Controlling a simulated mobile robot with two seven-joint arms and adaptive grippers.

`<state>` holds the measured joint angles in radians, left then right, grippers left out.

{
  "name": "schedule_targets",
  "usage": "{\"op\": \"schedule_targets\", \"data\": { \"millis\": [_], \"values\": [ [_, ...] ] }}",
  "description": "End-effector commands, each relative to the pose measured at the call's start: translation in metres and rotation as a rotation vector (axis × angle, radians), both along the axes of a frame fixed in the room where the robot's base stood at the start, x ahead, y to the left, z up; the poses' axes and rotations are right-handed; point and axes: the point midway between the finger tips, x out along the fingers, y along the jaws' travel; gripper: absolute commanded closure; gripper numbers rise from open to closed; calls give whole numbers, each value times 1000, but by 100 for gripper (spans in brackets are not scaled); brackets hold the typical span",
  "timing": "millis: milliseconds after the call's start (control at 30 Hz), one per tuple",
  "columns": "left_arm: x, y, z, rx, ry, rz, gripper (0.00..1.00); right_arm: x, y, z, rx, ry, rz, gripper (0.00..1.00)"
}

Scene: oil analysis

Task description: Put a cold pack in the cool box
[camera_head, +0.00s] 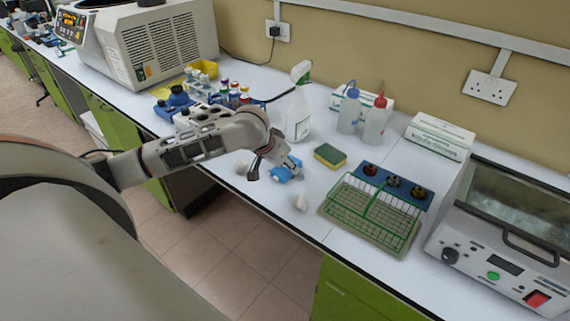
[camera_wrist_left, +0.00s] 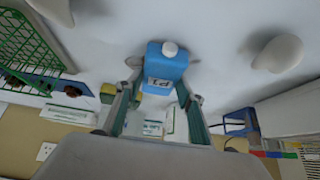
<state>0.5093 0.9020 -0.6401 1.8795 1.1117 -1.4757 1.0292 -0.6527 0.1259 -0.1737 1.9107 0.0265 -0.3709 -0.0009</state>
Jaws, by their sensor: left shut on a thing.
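A cold pack, a small blue block with a white cap and a printed label, shows in the head view (camera_head: 287,173) and in the left wrist view (camera_wrist_left: 165,68). It is at the front part of the white bench, left of the sponge. My left gripper (camera_head: 272,167) is shut on it; in the wrist view its fingers (camera_wrist_left: 160,100) lie on either side of the pack. I cannot tell whether the pack touches the bench. I cannot make out a cool box in either view. My right gripper is not in view.
A wire rack (camera_head: 372,212), a sponge (camera_head: 330,155) and a blue bottle holder (camera_head: 372,170) stand to the right. A spray bottle (camera_head: 299,112) and wash bottles (camera_head: 349,110) stand behind. A water bath (camera_head: 500,245) is far right.

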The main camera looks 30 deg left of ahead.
Motion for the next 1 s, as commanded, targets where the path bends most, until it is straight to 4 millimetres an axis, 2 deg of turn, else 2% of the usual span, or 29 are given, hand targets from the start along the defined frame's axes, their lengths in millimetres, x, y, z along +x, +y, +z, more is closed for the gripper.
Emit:
{"op": "schedule_targets", "data": {
  "millis": [333,367,400,767,867,1000],
  "values": [
    [0,0,-2,-1,-1,1,88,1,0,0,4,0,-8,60],
    [0,0,-3,-1,-1,1,57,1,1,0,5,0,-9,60],
    [0,0,-3,-1,0,1,47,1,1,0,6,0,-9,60],
    [0,0,-1,-1,-1,1,46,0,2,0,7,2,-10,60],
    [-2,1,4,1,-1,1,46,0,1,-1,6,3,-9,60],
    [-13,2,22,2,-3,-1,46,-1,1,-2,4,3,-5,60]
  ]
}}
